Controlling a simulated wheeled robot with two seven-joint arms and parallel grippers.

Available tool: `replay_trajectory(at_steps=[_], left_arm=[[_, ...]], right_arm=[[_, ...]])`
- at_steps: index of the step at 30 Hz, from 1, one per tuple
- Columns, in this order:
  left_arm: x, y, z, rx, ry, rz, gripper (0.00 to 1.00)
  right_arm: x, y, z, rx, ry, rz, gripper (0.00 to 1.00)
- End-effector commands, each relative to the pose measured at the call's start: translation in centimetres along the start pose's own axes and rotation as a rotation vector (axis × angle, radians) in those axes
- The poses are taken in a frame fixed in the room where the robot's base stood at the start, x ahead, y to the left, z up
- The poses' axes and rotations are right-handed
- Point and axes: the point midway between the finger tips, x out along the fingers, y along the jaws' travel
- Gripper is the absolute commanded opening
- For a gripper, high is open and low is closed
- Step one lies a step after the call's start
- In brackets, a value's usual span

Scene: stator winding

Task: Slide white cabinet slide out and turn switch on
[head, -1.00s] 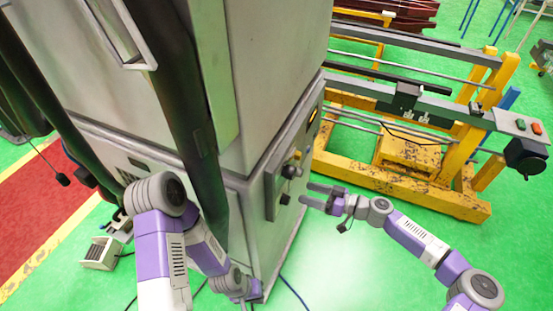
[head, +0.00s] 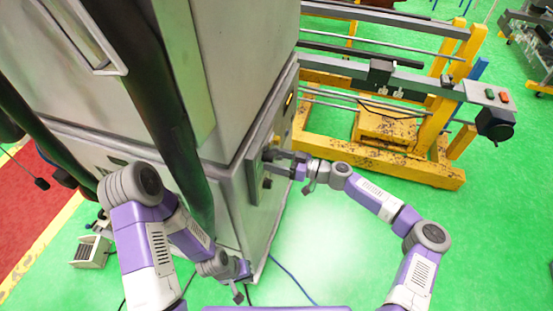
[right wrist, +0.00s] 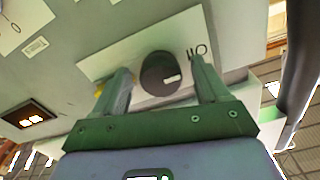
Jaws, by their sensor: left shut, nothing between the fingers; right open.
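The tall white-grey cabinet (head: 150,110) stands left of centre in the head view. A plate (head: 256,185) with dark knobs is on its right face. In the right wrist view, a round dark switch knob (right wrist: 160,74) with a white mark sits on a white plate (right wrist: 205,30). My right gripper (head: 268,162) is open at the cabinet plate. In the right wrist view its fingers (right wrist: 165,88) appear on either side of the knob, with gaps showing. My left gripper (head: 239,291) is shut and empty, low by the cabinet's base. I cannot tell which part is the slide.
A yellow frame (head: 375,165) with grey rails stands to the right, carrying a box with green and red buttons (head: 489,94). A lit indicator (right wrist: 33,117) is beside the knob plate. A cable (head: 292,278) lies on the green floor.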

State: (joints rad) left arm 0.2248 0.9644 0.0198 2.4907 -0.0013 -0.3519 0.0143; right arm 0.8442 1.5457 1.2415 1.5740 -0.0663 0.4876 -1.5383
Motion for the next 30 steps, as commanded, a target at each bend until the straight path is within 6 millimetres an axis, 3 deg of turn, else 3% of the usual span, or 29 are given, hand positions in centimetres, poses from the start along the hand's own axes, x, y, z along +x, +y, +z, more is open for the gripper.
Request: replay_trajectory(at_steps=[2, 13, 23, 30], left_arm=[[0.0, 0.0, 0.0, 0.000, 0.000, 0.000, 0.00], [0.0, 0.0, 0.0, 0.000, 0.000, 0.000, 0.00], [0.8, -0.3, 0.0, 0.000, 0.000, 0.000, 0.00], [2.6, -1.0, -0.1, 0.000, 0.000, 0.000, 0.00]], right_arm=[[0.0, 0.0, 0.0, 0.000, 0.000, 0.000, 0.73], [0.0, 0.0, 0.0, 0.000, 0.000, 0.000, 0.18], [0.0, 0.0, 0.1, 0.053, 0.000, -0.001, 0.18], [0.0, -0.1, 0.3, 0.207, -0.001, 0.000, 0.18]])
